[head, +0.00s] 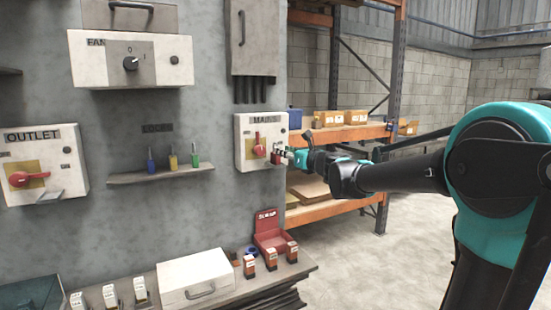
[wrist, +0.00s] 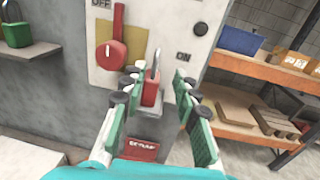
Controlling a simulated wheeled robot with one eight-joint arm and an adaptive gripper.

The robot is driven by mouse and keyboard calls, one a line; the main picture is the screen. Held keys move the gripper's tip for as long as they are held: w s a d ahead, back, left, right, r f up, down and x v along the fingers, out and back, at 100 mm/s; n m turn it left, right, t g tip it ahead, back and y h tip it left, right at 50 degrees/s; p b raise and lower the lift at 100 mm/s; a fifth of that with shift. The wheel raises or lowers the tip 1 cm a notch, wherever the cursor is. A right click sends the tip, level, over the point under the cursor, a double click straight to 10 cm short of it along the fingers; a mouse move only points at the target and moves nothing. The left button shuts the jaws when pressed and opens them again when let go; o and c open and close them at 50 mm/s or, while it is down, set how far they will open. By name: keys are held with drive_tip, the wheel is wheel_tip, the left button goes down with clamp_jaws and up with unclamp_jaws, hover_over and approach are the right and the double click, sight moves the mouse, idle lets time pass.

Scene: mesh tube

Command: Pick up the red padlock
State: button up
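The red padlock (wrist: 151,92) has a grey shackle pointing up. It is at the lower front of the white MAINS box (head: 243,143), beside the box's red rotary handle (wrist: 110,54). In the head view the padlock (head: 276,158) is small and partly covered by my gripper (head: 288,153). In the wrist view my gripper (wrist: 157,88) is open, with one green-padded finger on each side of the padlock and visible gaps between. I cannot tell whether the shackle passes through anything on the box.
A shelf (head: 160,174) holds blue, yellow and green padlocks to the left. Below are a red SCRAP bin (head: 270,226), a white case (head: 195,278) and several small labelled boxes on the bench. Orange racking (head: 340,133) with cartons stands to the right. The floor at right is clear.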

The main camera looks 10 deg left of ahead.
drive_tip(key=shift+s+a+x, duration=0.1)
drive_tip(key=shift+a+x, duration=0.05)
drive_tip(key=shift+x, duration=1.2)
drive_tip(key=shift+s+a+x, duration=0.1)
drive_tip(key=shift+x, duration=1.3)
drive_tip(key=shift+r, duration=0.1)
clamp_jaws()
